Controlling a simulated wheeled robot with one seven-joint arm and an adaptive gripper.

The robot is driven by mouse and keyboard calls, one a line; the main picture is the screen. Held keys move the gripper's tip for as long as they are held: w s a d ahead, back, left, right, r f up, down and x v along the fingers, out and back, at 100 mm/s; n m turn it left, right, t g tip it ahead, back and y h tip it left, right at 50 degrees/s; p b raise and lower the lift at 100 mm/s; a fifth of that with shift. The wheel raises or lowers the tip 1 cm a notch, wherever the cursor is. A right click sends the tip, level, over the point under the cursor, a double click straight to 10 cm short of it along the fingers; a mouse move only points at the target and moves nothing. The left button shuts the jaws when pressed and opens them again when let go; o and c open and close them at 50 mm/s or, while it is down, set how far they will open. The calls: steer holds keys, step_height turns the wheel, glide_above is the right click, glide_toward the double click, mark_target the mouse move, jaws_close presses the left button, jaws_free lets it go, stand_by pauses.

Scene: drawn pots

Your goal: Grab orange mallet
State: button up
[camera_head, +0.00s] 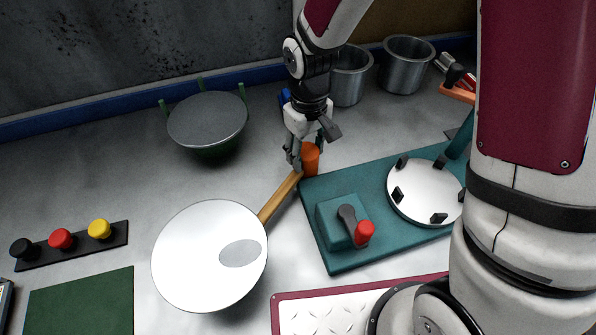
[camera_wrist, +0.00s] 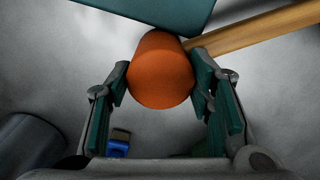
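The orange mallet's head (camera_head: 310,158) is a short orange cylinder by the left rear corner of the teal board. In the wrist view the orange head (camera_wrist: 160,85) lies between my two fingers, close to both pads. A wooden handle (camera_head: 279,197) runs from beside the head down toward the white disc. In the wrist view the handle (camera_wrist: 255,30) runs up to the right; its joint to the head is hidden. My gripper (camera_head: 306,152) is low at the head, and its fingers also show in the wrist view (camera_wrist: 161,82). I cannot tell whether the pads press on it.
The teal board (camera_head: 345,262) carries a red-knobbed lever and a pale disc. A white disc (camera_head: 195,262) stands left of it. A blue object (camera_wrist: 118,145) is near my left finger.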

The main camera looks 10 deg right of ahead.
steer(key=c, duration=0.4)
steer(key=shift+o, duration=0.2)
steer(key=shift+r+p, duration=1.1)
steer(key=shift+r, duration=0.95)
